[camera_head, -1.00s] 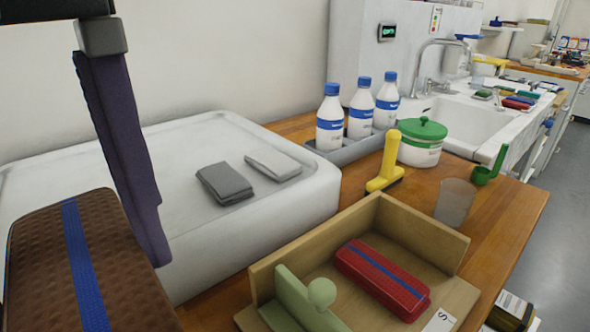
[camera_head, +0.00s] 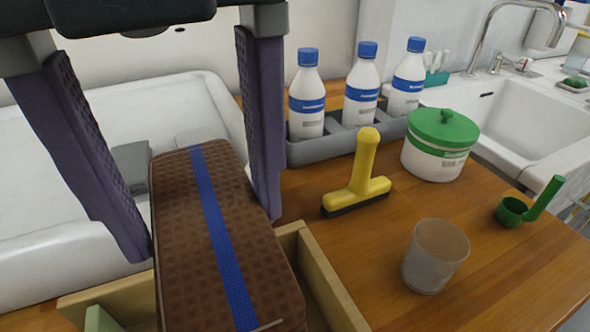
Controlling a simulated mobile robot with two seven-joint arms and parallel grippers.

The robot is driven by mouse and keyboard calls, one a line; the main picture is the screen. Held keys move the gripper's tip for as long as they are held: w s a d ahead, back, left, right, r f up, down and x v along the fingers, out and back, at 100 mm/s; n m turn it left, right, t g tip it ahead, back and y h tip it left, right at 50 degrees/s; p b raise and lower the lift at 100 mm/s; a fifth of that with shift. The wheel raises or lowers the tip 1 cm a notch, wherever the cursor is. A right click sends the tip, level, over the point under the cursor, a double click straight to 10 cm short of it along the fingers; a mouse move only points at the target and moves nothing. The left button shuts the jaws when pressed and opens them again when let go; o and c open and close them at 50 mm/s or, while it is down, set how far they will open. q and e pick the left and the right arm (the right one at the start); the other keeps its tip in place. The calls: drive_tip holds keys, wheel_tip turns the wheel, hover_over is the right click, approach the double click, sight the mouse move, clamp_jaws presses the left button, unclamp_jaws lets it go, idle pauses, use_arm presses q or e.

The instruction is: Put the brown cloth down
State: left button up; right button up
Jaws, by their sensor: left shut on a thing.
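The brown cloth (camera_head: 178,245) is a folded, dimpled bundle with a blue band along it. My left gripper (camera_head: 202,225) is shut on it, with a purple ribbed finger on each side. The cloth hangs in front of the wooden tray (camera_head: 335,295) and hides most of it, including the place where a red folded cloth lay in the earlier view. I cannot tell how high the cloth is above the tray. My right gripper is not in view.
A yellow squeegee (camera_head: 360,185), a clear cup (camera_head: 436,256), a green-lidded tub (camera_head: 440,150) and a green scoop (camera_head: 530,205) stand on the wooden counter (camera_head: 500,265). Several bottles stand in a grey rack (camera_head: 310,152). A white basin (camera_head: 45,220) with grey cloths is behind the gripper.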

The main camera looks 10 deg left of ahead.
sight(200, 208)
use_arm(q)
wheel_tip(200, 208, down, 11)
drive_tip(key=shift+s+r+b, duration=0.1)
drive_tip(key=shift+r+b, duration=0.1)
drive_tip(key=shift+b, duration=0.55)
drive_tip(key=shift+f+b, duration=0.4)
drive_tip(key=shift+f, duration=2.05)
drive_tip(key=o, duration=1.3)
drive_tip(key=shift+f, duration=0.1)
wheel_tip(200, 208, up, 12)
drive_tip(key=shift+r+p, duration=0.15)
drive_tip(key=shift+p, duration=0.8)
